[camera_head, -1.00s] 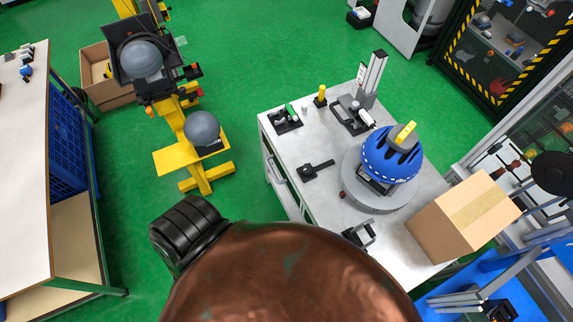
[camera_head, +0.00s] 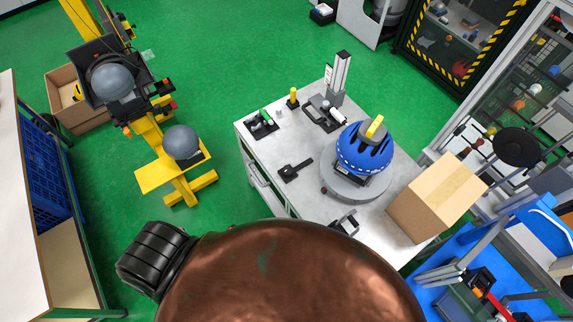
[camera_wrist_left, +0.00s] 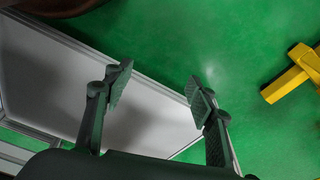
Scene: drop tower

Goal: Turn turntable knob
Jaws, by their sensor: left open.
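The turntable (camera_head: 354,194) is a round grey disc on the grey workbench, right of the middle in the head view. A blue helmet (camera_head: 364,150) with a yellow-topped grey piece on it stands on the disc. A small dark red knob (camera_head: 323,189) shows at the turntable's left edge. My left gripper (camera_wrist_left: 158,90) is open and empty in the left wrist view, its fingers apart over a grey panel and green floor. The turntable and knob are not seen in that view. My right gripper is in neither view.
A cardboard box (camera_head: 437,198) sits close to the turntable's right. A black tool (camera_head: 294,170), a small clamp (camera_head: 345,224) and other fixtures lie on the workbench (camera_head: 300,193). The yellow drop tower (camera_head: 150,135) stands left, with open green floor between.

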